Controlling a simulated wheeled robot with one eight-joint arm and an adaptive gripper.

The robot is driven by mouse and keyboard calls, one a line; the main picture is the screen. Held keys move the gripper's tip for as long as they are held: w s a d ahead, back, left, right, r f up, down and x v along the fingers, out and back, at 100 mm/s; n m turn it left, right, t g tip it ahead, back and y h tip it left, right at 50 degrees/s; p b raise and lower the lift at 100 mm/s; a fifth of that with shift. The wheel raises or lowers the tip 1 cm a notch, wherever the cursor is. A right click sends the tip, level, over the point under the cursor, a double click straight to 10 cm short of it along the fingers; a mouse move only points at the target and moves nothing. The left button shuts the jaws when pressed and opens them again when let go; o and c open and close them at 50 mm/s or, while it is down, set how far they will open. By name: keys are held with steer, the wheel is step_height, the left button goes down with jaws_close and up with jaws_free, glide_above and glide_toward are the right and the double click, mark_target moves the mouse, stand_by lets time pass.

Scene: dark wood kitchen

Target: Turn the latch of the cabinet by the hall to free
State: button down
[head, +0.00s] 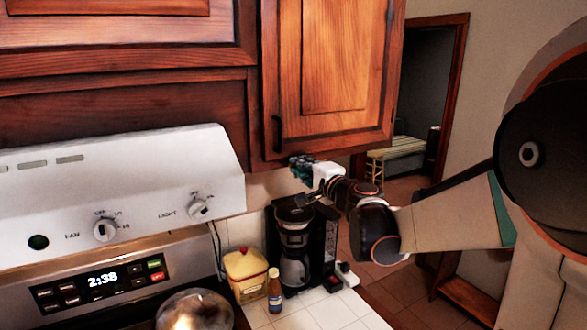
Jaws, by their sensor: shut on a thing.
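The wooden cabinet (335,62) by the hall hangs at the upper middle of the head view. Its door is closed, with a dark vertical handle (278,134) near the lower left corner. My gripper (303,167) is at the cabinet's lower edge, just right of and below the handle. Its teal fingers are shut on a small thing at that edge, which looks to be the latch. The fingers hide the latch, so I cannot see which way it is turned.
A coffee maker (290,238) stands on the tiled counter below my gripper, beside a yellow canister (246,272) and a small bottle (274,291). The white range hood (130,180) is to the left. The hall doorway (425,85) opens to the right.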

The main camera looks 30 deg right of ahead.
steer(key=shift+f, duration=0.1)
stand_by(0.3)
steer(key=c, duration=1.6)
jaws_free()
